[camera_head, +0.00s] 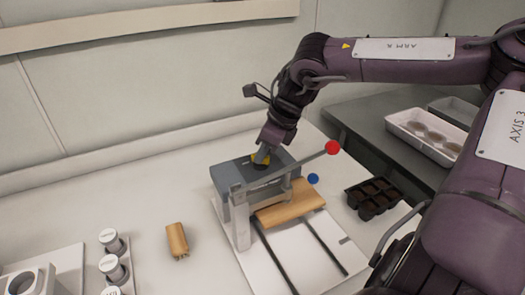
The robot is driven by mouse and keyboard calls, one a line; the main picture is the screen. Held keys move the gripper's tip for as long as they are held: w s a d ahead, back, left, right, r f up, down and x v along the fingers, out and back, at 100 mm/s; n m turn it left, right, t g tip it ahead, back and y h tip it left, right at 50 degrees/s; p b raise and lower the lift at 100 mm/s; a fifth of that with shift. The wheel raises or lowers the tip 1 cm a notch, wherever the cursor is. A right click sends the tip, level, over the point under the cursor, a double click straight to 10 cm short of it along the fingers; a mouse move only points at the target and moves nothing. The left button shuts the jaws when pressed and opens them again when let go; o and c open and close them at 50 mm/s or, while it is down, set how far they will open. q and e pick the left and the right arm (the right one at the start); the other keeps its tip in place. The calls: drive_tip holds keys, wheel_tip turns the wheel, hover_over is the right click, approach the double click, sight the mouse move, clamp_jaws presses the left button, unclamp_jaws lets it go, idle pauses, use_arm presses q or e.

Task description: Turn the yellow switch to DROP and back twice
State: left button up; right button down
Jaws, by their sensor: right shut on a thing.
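The yellow switch (260,157) sits on top of a grey box-shaped machine (228,181) on the white bench. My right gripper (262,155) comes down from above and is shut on the yellow switch, hiding part of it. The switch's markings, including DROP, are too small or hidden to read. My left gripper is not in view.
A lever with a red ball (333,147) sticks out to the right of the machine, near a blue ball (313,178). A wooden block (290,205) lies at its front. A black seedling tray (373,197) stands right; a wooden piece (177,240) and white-capped jars (112,241) stand left.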

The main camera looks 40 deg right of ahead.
drive_tip(key=c, duration=1.5)
unclamp_jaws()
drive_tip(key=shift+r, duration=0.15)
drive_tip(key=v, duration=0.7)
drive_tip(key=shift+s+d+r+b, duration=0.15)
drive_tip(key=shift+r+b, duration=0.1)
drive_tip(key=shift+b, duration=0.15)
